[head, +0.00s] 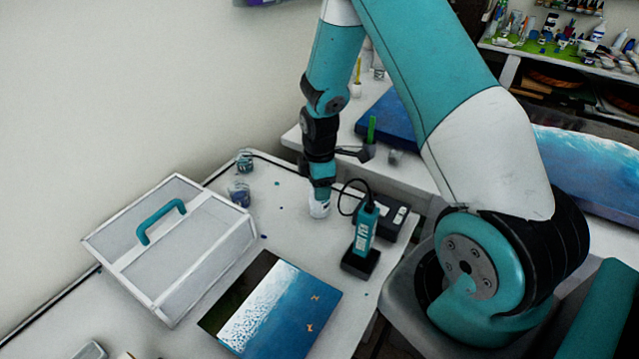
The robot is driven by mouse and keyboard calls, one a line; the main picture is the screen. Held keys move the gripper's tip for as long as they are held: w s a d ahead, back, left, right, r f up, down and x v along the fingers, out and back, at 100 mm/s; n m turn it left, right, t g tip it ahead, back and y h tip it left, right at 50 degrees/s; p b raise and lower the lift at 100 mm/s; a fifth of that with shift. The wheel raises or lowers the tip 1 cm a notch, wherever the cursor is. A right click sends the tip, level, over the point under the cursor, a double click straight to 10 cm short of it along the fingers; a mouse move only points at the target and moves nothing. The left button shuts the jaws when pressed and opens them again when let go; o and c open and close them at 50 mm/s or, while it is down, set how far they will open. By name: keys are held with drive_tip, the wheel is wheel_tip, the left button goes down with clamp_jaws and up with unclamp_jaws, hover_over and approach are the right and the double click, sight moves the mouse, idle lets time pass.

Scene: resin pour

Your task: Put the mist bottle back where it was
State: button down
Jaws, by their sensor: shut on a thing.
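My gripper (320,190) points straight down over the white table, right of the lidded box. It is shut on a small white object, which I take to be the mist bottle (320,208). Only the bottle's lower white part shows below the jaws; its top is hidden by my gripper. The bottle looks upright. I cannot tell whether its base touches the table (283,228) or hangs just above it.
A teal corded tool (365,230) stands on a black base close right of the bottle, beside a black box (397,218). Two small cups (240,194) stand left. A white box with a teal handle (160,222) and a blue seascape panel (275,308) lie nearer.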

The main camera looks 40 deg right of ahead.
drive_tip(key=shift+c, duration=2.1)
unclamp_jaws()
wheel_tip(320, 180, up, 12)
drive_tip(key=b, duration=0.3)
drive_tip(key=shift+f, duration=0.15)
drive_tip(key=s+a+r+m+y, duration=0.2)
drive_tip(key=s+a+r, duration=0.4)
drive_tip(key=s+a, duration=0.5)
drive_tip(key=s+a+r+m+y, duration=0.2)
drive_tip(key=s+a+r+m, duration=0.2)
drive_tip(key=s+a, duration=0.7)
wheel_tip(320, 180, up, 2)
drive_tip(key=shift+s+a+r, duration=0.15)
drive_tip(key=shift+a, duration=0.1)
